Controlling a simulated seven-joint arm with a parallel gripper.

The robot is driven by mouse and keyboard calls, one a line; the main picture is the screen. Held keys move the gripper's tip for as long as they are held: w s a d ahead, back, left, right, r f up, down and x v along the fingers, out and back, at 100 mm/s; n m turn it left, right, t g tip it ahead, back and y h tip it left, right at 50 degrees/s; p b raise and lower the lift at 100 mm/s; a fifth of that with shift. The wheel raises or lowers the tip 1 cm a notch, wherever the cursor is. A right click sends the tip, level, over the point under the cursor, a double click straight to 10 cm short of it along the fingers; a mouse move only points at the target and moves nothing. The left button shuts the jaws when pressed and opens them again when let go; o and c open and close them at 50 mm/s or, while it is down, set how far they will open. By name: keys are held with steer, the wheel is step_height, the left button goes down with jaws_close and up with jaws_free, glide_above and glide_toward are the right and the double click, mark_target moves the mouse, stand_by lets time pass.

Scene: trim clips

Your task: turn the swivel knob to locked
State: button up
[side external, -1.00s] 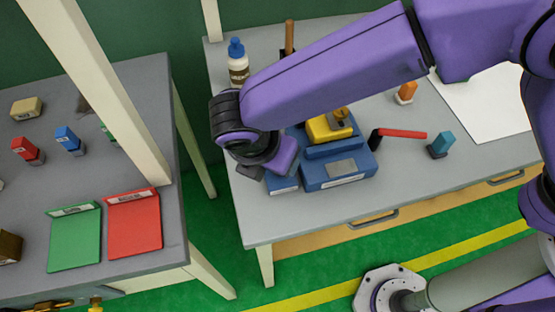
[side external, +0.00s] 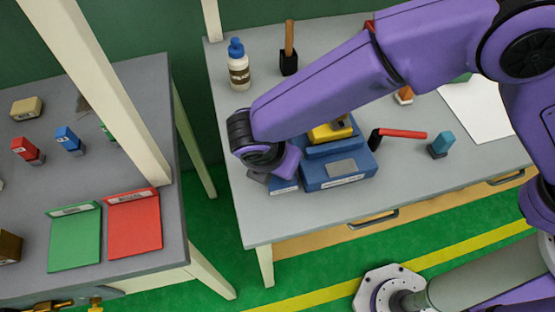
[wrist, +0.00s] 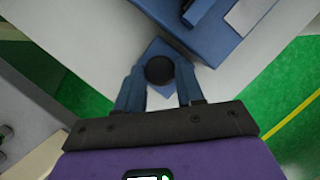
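In the wrist view a dark round knob (wrist: 159,71) stands on a small blue base (wrist: 157,48). My gripper (wrist: 160,72) has its two blue fingers on either side of the knob. The fingers are apart, with what looks like a narrow gap to the knob on each side. In the side view my gripper (side external: 268,180) is low over the small blue base (side external: 284,187) at the left of the table. The knob is hidden there behind my gripper, and I cannot read its lock position.
A larger blue block (side external: 338,174) with a yellow part (side external: 330,132) stands right beside the small base. A bottle (side external: 238,66) and a wooden-handled tool (side external: 289,50) stand behind. A red-handled piece (side external: 400,134) and a teal piece (side external: 441,144) lie to the right.

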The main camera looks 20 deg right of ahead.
steer(key=shift+m, duration=0.3)
steer(key=m+g+h, duration=0.1)
steer(key=m, duration=0.2)
steer(key=shift+w+a+m, duration=0.1)
steer(key=shift+w+m, duration=0.05)
steer(key=shift+m, duration=0.25)
steer(key=m+g, duration=0.2)
steer(key=m, duration=0.2)
steer(key=shift+w+a+m, duration=0.1)
steer(key=shift+w+m, duration=0.05)
steer(key=shift+m, duration=0.15)
steer(key=m+g, duration=0.1)
steer(key=m, duration=0.3)
steer(key=shift+w+g, duration=0.15)
steer(key=shift+g, duration=0.25)
steer(key=m, duration=0.2)
steer(key=m+g, duration=0.1)
steer(key=m, duration=0.2)
steer(key=shift+w+g+y, duration=0.15)
steer(key=shift+g+y, duration=0.15)
steer(key=shift+y, duration=0.1)
steer(key=shift+m, duration=0.4)
steer(key=o, duration=1)
steer(key=shift+o, duration=0.2)
steer(key=shift+r, duration=0.1)
